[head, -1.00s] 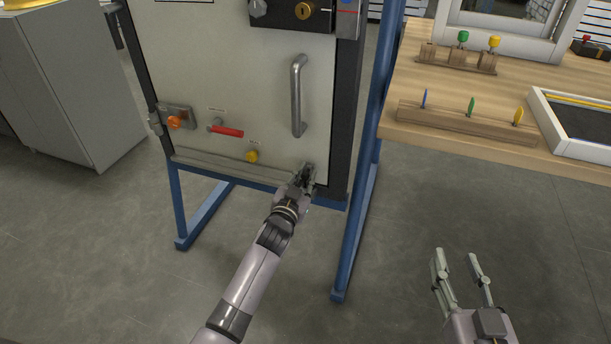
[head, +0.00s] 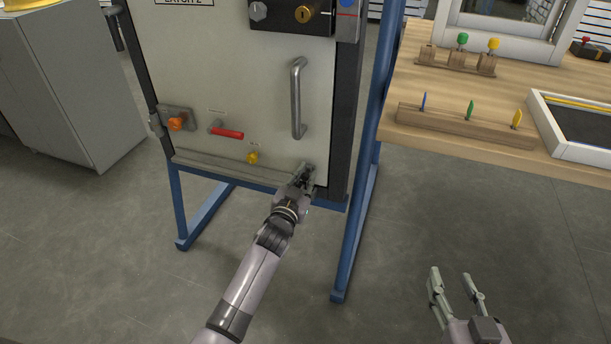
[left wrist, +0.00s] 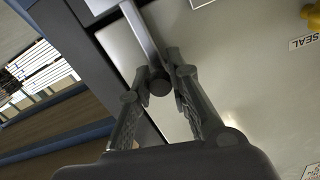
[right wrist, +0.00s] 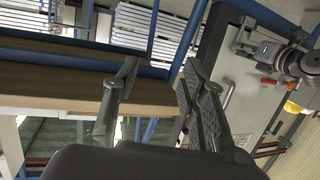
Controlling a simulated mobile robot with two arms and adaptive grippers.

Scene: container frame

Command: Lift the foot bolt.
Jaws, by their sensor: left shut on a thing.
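The foot bolt is at the lower right corner of the pale door (head: 230,80), where my left gripper (head: 304,175) largely hides it in the head view. In the left wrist view the bolt shows as a grey bar (left wrist: 142,35) with a dark round end (left wrist: 159,84). The fingertips of my left gripper (left wrist: 160,75) are closed around this end. My right gripper (head: 452,277) is open and empty, low at the right above the floor and apart from the door. Its spread fingers also show in the right wrist view (right wrist: 160,70).
The door carries a vertical handle (head: 297,98), a red lever (head: 227,133), a yellow knob (head: 253,157) and an orange knob (head: 177,122). A blue frame (head: 357,220) supports it. A wooden bench (head: 480,145) stands at the right. The floor between my arms is clear.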

